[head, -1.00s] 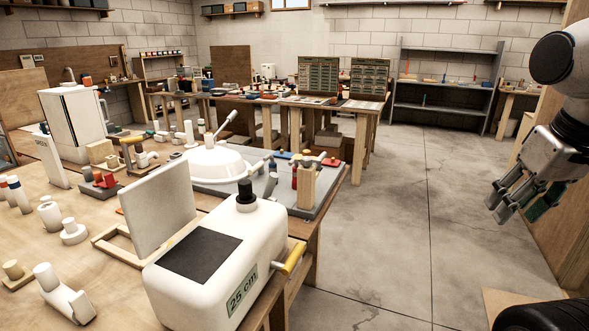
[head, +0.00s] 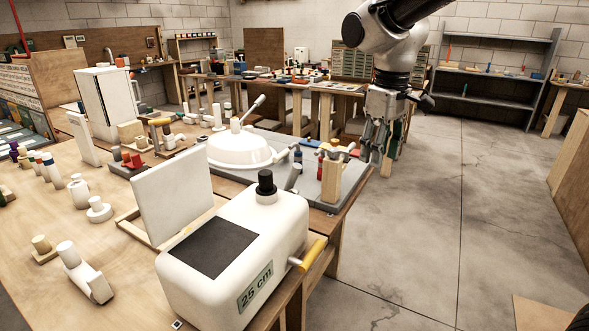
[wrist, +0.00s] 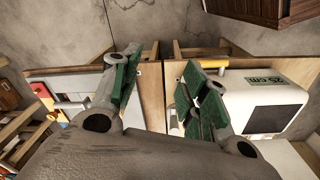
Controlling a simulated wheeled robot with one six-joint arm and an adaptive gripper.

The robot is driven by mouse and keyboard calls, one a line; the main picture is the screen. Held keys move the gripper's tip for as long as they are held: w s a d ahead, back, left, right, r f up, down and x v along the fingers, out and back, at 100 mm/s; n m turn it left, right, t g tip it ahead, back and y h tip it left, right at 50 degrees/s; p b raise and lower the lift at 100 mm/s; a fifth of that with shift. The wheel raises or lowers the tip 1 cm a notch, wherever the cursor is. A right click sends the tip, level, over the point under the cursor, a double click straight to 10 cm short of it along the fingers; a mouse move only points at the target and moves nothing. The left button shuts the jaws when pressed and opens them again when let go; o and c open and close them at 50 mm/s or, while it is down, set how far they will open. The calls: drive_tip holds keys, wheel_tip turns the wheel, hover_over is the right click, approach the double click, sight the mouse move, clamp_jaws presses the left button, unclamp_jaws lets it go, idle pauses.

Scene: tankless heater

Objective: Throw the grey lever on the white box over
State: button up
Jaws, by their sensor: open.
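A large white box marked "25 cm" (head: 235,262) stands at the near table edge, with a black panel, a black knob (head: 265,183) and a yellow-ended handle (head: 308,256). It also shows in the wrist view (wrist: 255,90). A taller white box (head: 105,105) stands farther back on the left; a thin grey part (head: 134,86) shows at its right edge, too small to make out clearly. I cannot tell for certain which part is the grey lever. My gripper (head: 377,158) is open and empty, above the table's right edge and apart from both boxes; its green-padded fingers show in the wrist view (wrist: 160,65).
A white dome with a handle (head: 238,147) sits on a grey board. A wooden block with fittings (head: 332,180) stands near the board's right end.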

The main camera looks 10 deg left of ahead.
sight(294, 169)
drive_tip(key=w+a+n, duration=0.1)
drive_tip(key=a+n, duration=0.1)
drive_tip(key=a, duration=0.4)
drive_tip(key=w+a+f+n, duration=0.1)
drive_tip(key=w+a+n, duration=0.1)
drive_tip(key=a, duration=0.5)
drive_tip(key=w+a+f+n, duration=0.1)
drive_tip(key=a+n, duration=0.1)
drive_tip(key=a, duration=0.4)
drive_tip(key=shift+w+a, duration=0.2)
drive_tip(key=shift+a, duration=0.15)
drive_tip(key=shift+a+f, duration=0.1)
drive_tip(key=shift+f, duration=0.1)
drive_tip(key=f, duration=0.7)
drive_tip(key=shift+w, duration=0.25)
clamp_jaws()
